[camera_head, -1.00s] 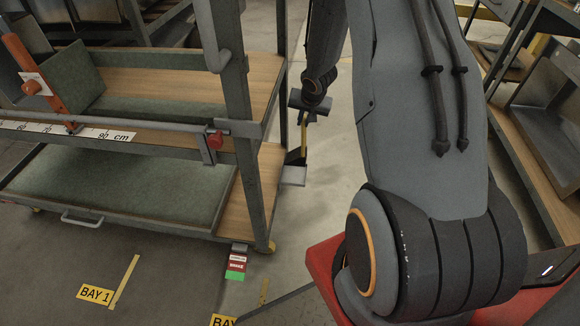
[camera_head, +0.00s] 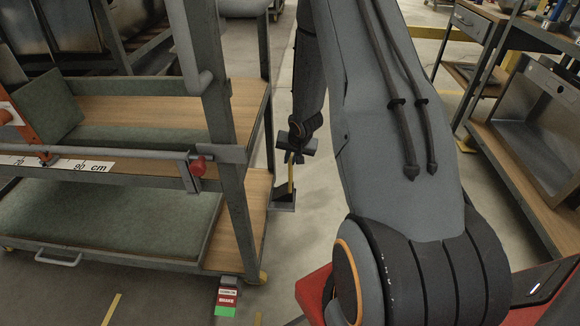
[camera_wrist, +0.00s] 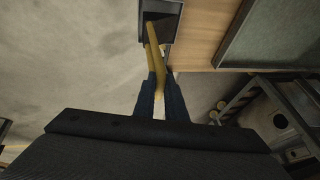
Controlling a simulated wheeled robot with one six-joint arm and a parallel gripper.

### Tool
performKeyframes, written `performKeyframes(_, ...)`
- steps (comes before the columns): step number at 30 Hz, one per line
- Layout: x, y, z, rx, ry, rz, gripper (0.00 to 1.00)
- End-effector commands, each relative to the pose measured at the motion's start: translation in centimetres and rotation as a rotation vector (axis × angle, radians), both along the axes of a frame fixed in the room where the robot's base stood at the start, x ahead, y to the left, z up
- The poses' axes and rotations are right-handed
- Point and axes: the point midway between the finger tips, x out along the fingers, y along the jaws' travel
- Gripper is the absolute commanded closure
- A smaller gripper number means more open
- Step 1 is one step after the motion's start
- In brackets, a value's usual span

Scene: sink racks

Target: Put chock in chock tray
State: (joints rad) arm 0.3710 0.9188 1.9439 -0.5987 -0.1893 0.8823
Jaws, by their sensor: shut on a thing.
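The chock (camera_head: 285,194) is a dark wedge with a long yellow handle. My gripper (camera_head: 292,158) is above it, shut on the handle, which stands nearly upright. The chock tray (camera_head: 284,207) is a small grey tray at the lower right side of the cart. The chock's dark body shows at the tray, low within its outline; whether it rests on the tray floor cannot be told. In the wrist view, my gripper's blue fingers (camera_wrist: 160,97) close on the yellow handle (camera_wrist: 153,48), and the tray (camera_wrist: 142,20) lies at its far end.
The cart (camera_head: 238,130) with green-matted shelves stands left, its corner post close to my gripper. A red-and-green brake label (camera_head: 227,300) hangs at its foot. A workbench (camera_head: 515,170) stands at the right.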

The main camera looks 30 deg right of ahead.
Motion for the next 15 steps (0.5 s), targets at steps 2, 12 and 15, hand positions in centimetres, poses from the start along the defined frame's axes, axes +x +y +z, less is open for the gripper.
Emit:
performKeyframes(2,0.1,0.0,-1.2,0.001,-0.001,-0.001,1.0)
performKeyframes(12,0.1,0.0,-2.4,-0.001,-0.003,0.001,1.0)
performKeyframes(15,0.1,0.0,-2.4,-0.001,-0.003,0.001,1.0)
